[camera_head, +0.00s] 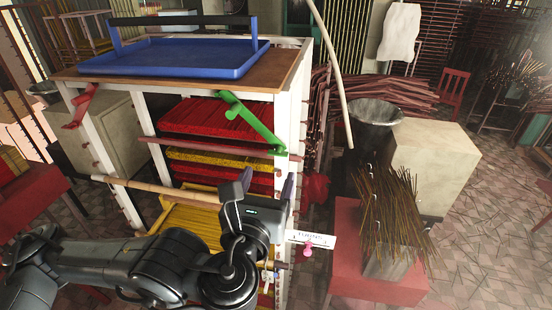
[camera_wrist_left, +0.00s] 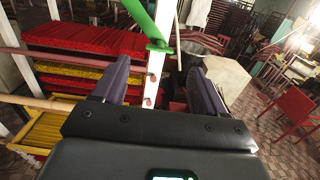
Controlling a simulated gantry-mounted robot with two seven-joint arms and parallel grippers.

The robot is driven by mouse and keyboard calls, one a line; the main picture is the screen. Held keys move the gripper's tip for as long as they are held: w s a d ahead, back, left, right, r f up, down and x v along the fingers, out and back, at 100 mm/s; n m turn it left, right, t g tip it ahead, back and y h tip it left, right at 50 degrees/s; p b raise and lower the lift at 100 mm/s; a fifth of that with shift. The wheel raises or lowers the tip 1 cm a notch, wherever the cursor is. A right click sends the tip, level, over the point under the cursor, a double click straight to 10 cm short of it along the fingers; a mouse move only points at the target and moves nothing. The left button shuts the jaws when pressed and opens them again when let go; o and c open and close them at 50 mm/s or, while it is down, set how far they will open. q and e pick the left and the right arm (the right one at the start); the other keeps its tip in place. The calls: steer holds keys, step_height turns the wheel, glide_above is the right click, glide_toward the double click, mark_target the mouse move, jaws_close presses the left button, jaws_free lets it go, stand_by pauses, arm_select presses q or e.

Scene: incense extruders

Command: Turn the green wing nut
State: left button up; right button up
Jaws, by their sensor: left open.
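A green piece (camera_head: 250,122), long and bent like a lever, is fixed at the front right post of the rack; it is the only green part I see there, and I cannot make out a wing shape. In the left wrist view the green piece (camera_wrist_left: 151,22) slants down to a pivot on the white post, ahead of the fingers. My left gripper (camera_head: 266,184) is open and empty, below the green piece and apart from it. In the wrist view its fingertips (camera_wrist_left: 158,68) stand on either side of the post. My right gripper is not in view.
The white rack (camera_head: 296,120) holds red and yellow incense trays, with a blue tray (camera_head: 180,56) on top. A small white sign (camera_head: 318,240) with a pink knob (camera_head: 308,249) is beside the gripper. A red stand (camera_head: 345,225) with incense sticks is on the right.

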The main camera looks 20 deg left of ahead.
mark_target(277, 155)
arm_select(q)
steer(key=w, duration=0.2)
steer(key=w+a, duration=0.1)
steer(key=w, duration=0.2)
steer(key=w+b, duration=0.1)
steer(key=w, duration=0.2)
steer(key=shift+a, duration=0.15)
steer(key=shift+s, duration=0.1)
steer(key=c, duration=1.1)
steer(key=shift+o, duration=0.2)
